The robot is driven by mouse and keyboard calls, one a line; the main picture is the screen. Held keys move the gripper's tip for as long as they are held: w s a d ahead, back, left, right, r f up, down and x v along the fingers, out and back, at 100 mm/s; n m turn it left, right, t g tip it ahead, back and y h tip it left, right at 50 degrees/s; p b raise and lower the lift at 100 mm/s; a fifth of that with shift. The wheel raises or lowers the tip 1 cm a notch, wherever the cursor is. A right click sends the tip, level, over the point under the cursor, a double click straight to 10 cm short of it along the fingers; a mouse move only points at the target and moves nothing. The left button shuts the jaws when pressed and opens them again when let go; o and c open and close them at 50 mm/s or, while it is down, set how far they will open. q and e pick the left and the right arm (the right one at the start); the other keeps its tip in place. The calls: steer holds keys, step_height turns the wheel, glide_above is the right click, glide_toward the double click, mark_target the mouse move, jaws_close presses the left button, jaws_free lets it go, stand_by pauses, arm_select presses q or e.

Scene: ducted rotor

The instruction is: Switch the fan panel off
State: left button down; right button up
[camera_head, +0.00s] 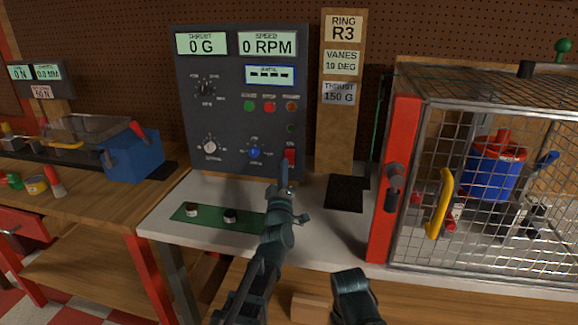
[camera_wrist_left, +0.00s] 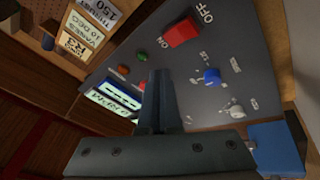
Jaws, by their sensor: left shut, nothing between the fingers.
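The fan panel (camera_head: 225,120) is a dark grey upright box on the white bench. Its displays read 0 G and 0 RPM, and a smaller one shows dashes. A red rocker switch (camera_head: 290,157) sits at its lower right. The wrist view shows this switch (camera_wrist_left: 181,32) with OFF lettering beside it. My left gripper (camera_head: 284,168) is shut and empty, its tips just below and in front of the switch. In the wrist view the closed fingers (camera_wrist_left: 158,95) point towards the panel, apart from the switch in the picture. Whether they touch the panel is unclear.
A blue knob (camera_head: 254,152) and a white knob (camera_head: 210,147) are left of the switch. A green mat (camera_head: 205,214) lies before the panel. A wire cage (camera_head: 500,185) with a red post stands right. A blue bin (camera_head: 135,155) stands left. Part of my right arm shows at the bottom.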

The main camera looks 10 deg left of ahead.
mark_target(289, 158)
arm_select(q)
steer(key=shift+w+d+f+b, duration=0.1)
steer(key=shift+w+f+b, duration=0.3)
steer(key=shift+w, duration=0.45)
steer(key=shift+w+a+f+b, duration=0.1)
steer(key=shift+w+f+b, duration=0.25)
steer(key=shift+w, duration=0.55)
steer(key=shift+w+d+f+b, duration=0.1)
steer(key=shift+w+f+b, duration=0.25)
steer(key=shift+w, duration=0.5)
steer(key=shift+w+f, duration=0.15)
steer(key=shift+f, duration=0.05)
steer(key=shift+w+f, duration=0.1)
steer(key=shift+w, duration=0.15)
steer(key=shift+w+f+b, duration=0.15)
steer(key=shift+w+b, duration=0.15)
steer(key=shift+w, duration=0.1)
stand_by(0.5)
stand_by(0.4)
steer(key=shift+s+r+p, duration=0.35)
steer(key=shift+s+p, duration=0.05)
steer(key=shift+s, duration=0.4)
steer(key=shift+s+r+p, duration=0.35)
steer(key=shift+s, duration=0.4)
steer(key=shift+s+r+p, duration=0.35)
steer(key=shift+s, duration=0.45)
steer(key=shift+s+r+p, duration=0.35)
steer(key=shift+s, duration=0.4)
